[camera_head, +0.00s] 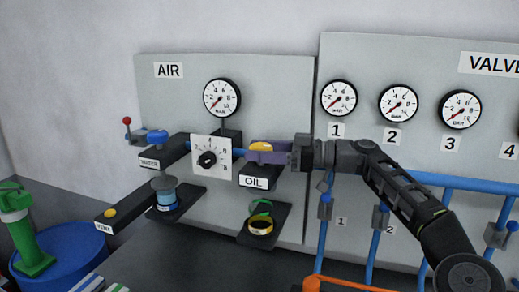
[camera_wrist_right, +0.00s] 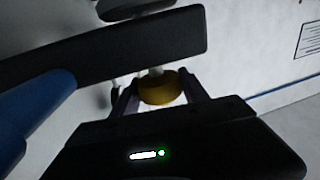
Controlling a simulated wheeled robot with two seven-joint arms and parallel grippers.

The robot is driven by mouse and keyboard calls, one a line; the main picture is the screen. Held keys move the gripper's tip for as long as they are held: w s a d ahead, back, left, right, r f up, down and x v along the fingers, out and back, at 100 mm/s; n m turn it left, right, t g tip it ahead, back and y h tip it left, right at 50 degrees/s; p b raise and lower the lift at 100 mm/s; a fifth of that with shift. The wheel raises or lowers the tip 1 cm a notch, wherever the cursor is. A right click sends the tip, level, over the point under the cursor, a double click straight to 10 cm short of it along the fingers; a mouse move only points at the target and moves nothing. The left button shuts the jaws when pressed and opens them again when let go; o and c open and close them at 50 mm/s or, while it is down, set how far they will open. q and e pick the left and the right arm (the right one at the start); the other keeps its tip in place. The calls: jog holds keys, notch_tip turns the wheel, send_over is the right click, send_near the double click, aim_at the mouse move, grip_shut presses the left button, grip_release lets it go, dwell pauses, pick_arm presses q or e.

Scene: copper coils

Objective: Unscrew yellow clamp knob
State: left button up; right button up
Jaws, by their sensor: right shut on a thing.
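The yellow clamp knob (camera_head: 261,146) sits at the dark OIL bracket (camera_head: 250,170), in the middle of the head view. My right gripper (camera_head: 264,156) reaches it from the right, with its purple fingers closed at the knob. In the right wrist view the knob (camera_wrist_right: 160,90) is a yellow disc on a pale stem, next to a dark bar (camera_wrist_right: 120,48). The right fingers (camera_wrist_right: 160,94) stand on either side of the knob and hold it. Parts of the knob are hidden by the fingers. My left gripper is in neither view.
A white dial plate (camera_head: 207,159) is close left of the gripper. Below OIL, a dark shelf (camera_head: 277,220) holds a yellow-and-green ring (camera_head: 260,226). A blue spool (camera_head: 166,193) and the VENT bracket (camera_head: 125,206) are further left. Blue pipes (camera_head: 323,235) stand at right.

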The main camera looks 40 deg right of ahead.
jog(key=o, duration=1.4)
jog(key=shift+c, duration=0.2)
jog(key=shift+d, duration=0.1)
jog(key=b+v, duration=0.1)
jog(key=v, duration=0.6)
jog(key=shift+s+d, duration=0.25)
jog(key=shift+s, duration=0.1)
